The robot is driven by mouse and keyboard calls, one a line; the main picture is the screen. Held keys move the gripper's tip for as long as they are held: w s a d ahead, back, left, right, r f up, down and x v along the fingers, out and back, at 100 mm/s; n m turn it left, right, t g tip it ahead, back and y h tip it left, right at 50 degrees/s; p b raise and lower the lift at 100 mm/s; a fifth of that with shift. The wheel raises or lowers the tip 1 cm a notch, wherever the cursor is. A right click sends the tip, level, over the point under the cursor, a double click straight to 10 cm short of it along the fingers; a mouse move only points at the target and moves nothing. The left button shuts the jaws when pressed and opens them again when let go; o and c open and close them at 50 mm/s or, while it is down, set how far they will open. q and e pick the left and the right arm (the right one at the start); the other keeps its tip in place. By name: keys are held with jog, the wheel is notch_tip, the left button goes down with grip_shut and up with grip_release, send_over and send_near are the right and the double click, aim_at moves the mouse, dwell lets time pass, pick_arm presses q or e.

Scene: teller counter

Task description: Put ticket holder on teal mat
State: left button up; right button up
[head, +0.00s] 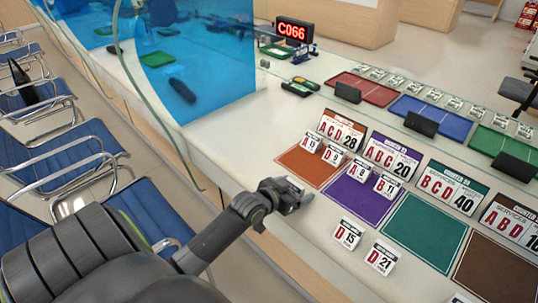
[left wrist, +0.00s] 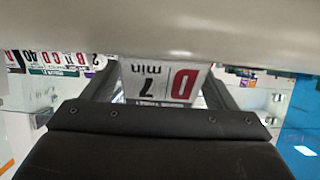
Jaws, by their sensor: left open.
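The teal mat (head: 425,232) lies on the counter, right of the purple mat, with its surface bare. In the left wrist view, an upside-down D 7 ticket holder (left wrist: 165,82) shows between the open fingers. My right gripper is out of view.
The orange mat (head: 295,163), purple mat (head: 350,203) and brown mat (head: 495,275) flank the teal one. Large counter signs, such as BCD 40 (head: 449,190), stand behind them. A clear glass screen rises at the left. Bare counter lies in front of the orange mat.

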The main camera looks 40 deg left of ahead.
pick_arm(q)
jog(key=d+v, duration=0.1)
jog(key=v, duration=1.5)
jog(key=shift+s+a+p, duration=0.3)
jog(key=shift+s+a, duration=0.05)
jog(key=shift+s, duration=0.05)
